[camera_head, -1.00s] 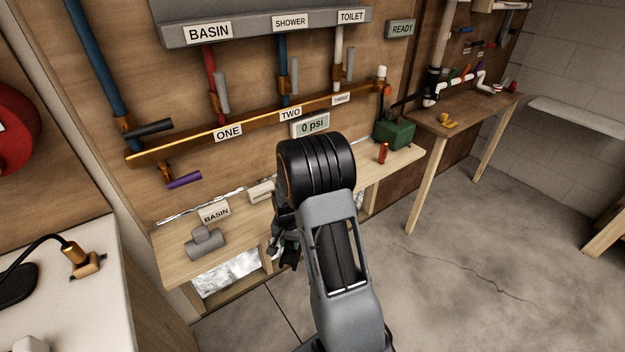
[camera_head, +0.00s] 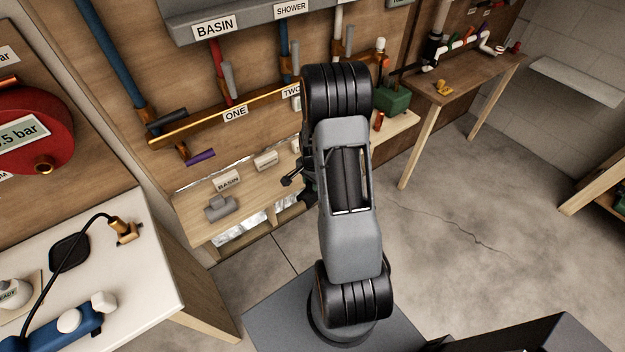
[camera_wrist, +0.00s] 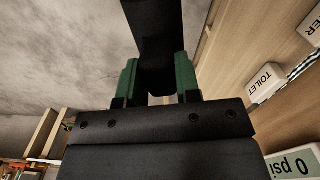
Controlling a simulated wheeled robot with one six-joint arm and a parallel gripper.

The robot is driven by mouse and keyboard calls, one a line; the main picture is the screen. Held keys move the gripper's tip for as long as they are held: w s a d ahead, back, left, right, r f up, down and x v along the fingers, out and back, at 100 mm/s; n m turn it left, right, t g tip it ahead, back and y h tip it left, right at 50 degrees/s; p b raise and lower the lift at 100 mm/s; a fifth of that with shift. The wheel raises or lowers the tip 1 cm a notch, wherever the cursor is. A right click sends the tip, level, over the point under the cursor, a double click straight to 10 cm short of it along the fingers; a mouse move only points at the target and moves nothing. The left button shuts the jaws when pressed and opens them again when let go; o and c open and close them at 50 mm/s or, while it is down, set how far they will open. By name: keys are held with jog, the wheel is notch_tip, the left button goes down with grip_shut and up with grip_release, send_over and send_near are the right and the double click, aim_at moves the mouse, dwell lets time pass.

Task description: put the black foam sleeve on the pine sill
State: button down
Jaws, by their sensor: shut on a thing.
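The black foam sleeve (camera_wrist: 153,30) stands between the green fingers of my gripper (camera_wrist: 158,78) in the wrist view. My gripper is shut on it, and its far end runs out of the frame. In the head view my gripper (camera_head: 306,186) is mostly hidden behind my own arm, and I cannot make out the sleeve clearly there. The pine sill (camera_head: 250,197) is the pale wooden ledge below the pipe board. It runs behind my arm, and my gripper appears in front of it; the gap between them cannot be told.
A grey tee fitting (camera_head: 220,207), a BASIN tag (camera_head: 228,180) and another tag (camera_head: 266,160) are on the sill. A green box (camera_head: 392,99) and an orange-red cylinder (camera_head: 378,121) stand at its right end. A white counter (camera_head: 150,262) is at left.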

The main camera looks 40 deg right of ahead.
aim_at(312, 192)
jog(key=shift+a+f, duration=0.1)
jog(key=shift+f, duration=0.05)
jog(key=shift+f+b, duration=0.2)
jog(key=shift+b, duration=0.25)
notch_tip(312, 192, down, 5)
jog(key=b, duration=0.4)
jog(key=shift+f+b, duration=0.15)
jog(key=shift+b, duration=0.2)
jog(key=shift+f+b, duration=1.55)
jog(key=shift+f, duration=0.25)
dwell(1.4)
jog(key=shift+r, duration=0.1)
jog(key=shift+r+p, duration=2.1)
jog(key=shift+r, duration=0.85)
